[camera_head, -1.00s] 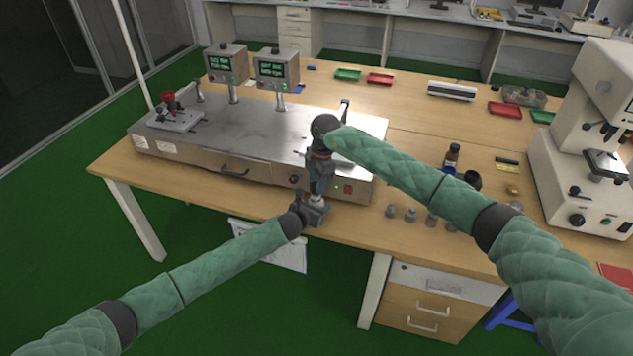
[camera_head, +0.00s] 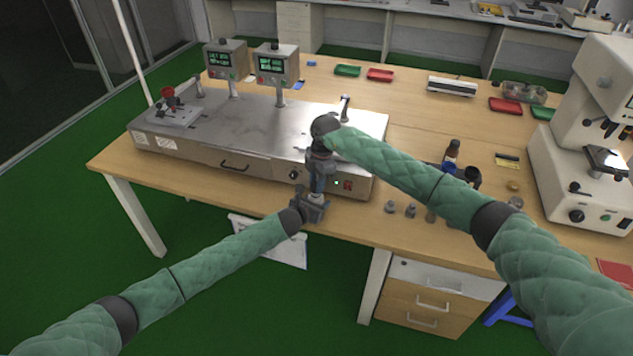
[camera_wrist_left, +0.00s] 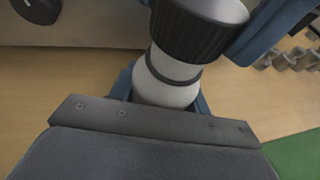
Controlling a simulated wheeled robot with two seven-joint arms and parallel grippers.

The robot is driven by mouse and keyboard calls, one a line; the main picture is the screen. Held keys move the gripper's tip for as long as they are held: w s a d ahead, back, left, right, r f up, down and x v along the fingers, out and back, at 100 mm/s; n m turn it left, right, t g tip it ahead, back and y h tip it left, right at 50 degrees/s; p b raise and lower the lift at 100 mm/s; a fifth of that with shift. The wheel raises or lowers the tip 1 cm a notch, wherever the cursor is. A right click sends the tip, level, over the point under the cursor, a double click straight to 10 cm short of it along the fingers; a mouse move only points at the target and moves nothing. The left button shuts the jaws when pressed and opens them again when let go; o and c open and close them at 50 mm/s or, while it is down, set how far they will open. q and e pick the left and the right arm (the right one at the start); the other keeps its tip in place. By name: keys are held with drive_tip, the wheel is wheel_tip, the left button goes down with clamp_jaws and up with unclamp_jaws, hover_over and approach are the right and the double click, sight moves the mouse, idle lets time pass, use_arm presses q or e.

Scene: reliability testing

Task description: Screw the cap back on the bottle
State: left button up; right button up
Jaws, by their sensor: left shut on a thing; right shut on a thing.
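A whitish bottle (camera_wrist_left: 165,85) with a dark ring round its neck is between the blue fingers of my left gripper (camera_wrist_left: 160,98). A black ribbed cap (camera_wrist_left: 196,34) with a pale top sits at the bottle's neck, touching or nearly so; I cannot tell whether its threads are engaged. In the head view my left gripper (camera_head: 314,206) is shut on the bottle (camera_head: 316,197) near the table's front edge. My right gripper (camera_head: 319,176) is directly above, pointing down, shut on the cap, which it mostly hides there. Blue finger parts also flank the cap in the wrist view.
A metal test bench (camera_head: 240,130) with two small screens stands just behind the grippers. Several small metal weights (camera_head: 410,211) stand to the right. A brown bottle (camera_head: 452,150) and a microscope (camera_head: 590,140) are farther right. My right arm crosses over the table.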

drive_tip(key=shift+f, duration=0.55)
drive_tip(key=m, duration=0.5)
drive_tip(key=shift+s+t, duration=0.1)
drive_tip(key=shift+t, duration=0.3)
drive_tip(key=m, duration=0.5)
drive_tip(key=shift+a+t, duration=0.2)
drive_tip(key=shift+t, duration=0.1)
drive_tip(key=shift+a+m, duration=0.25)
drive_tip(key=shift+m, duration=0.85)
drive_tip(key=shift+a+r+m+t, duration=0.4)
drive_tip(key=shift+a+r+m, duration=0.15)
drive_tip(key=shift+m, duration=0.15)
drive_tip(key=shift+w+r, duration=0.15)
drive_tip(key=shift+w, duration=0.1)
drive_tip(key=shift+d, duration=0.1)
clamp_jaws()
drive_tip(key=shift+d, duration=0.2)
